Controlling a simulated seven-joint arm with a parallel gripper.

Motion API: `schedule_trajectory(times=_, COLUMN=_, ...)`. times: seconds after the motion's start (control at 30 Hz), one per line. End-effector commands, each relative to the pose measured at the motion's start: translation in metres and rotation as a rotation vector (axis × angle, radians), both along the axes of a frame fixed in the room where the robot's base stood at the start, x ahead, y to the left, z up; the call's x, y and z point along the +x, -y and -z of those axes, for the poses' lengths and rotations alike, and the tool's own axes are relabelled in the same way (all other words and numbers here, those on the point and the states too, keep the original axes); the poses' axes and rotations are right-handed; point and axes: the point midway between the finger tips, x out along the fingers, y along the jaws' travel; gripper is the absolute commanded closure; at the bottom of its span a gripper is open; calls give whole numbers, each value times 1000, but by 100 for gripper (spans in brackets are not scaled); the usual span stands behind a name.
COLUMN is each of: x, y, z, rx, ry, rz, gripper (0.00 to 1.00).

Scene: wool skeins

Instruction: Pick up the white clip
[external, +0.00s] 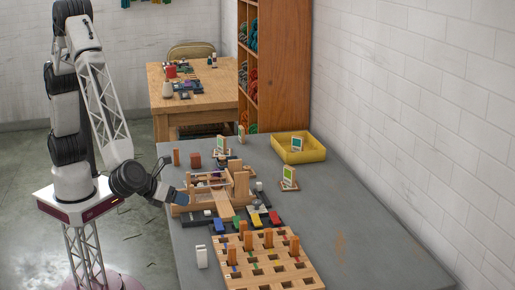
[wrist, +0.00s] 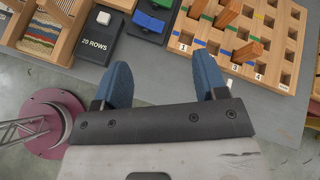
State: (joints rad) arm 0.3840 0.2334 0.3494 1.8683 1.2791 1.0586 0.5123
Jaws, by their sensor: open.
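A small white upright block (external: 201,257), which looks like the white clip, stands on the grey table near its front left edge, beside the pegboard. My gripper (external: 175,193) is over the left table edge, behind and left of it and apart from it. In the wrist view my gripper (wrist: 162,65) has its two blue fingers spread with nothing between them. I cannot make out the whole white clip in the wrist view; only a small pale sliver shows beside the right finger.
A wooden pegboard (external: 262,262) with upright pegs lies at the front. Behind it are coloured clips and a wooden loom (external: 190,209). A black "20 ROWS" block (wrist: 98,45) shows in the wrist view. A yellow tray (external: 312,157) stands at the back. The table's right side is clear.

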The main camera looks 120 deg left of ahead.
Motion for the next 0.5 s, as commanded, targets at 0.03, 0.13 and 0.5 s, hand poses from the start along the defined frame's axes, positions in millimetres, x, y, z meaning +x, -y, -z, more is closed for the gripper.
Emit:
schedule_trajectory(times=0.03, x=9, y=11, z=12, rx=28, ry=-13, rz=35, gripper=34)
schedule_trajectory(times=0.13, x=25, y=29, z=33, rx=84, ry=-35, rz=107, gripper=34)
schedule_trajectory(times=0.5, x=68, y=91, z=100, rx=263, ry=-96, rz=329, gripper=34)
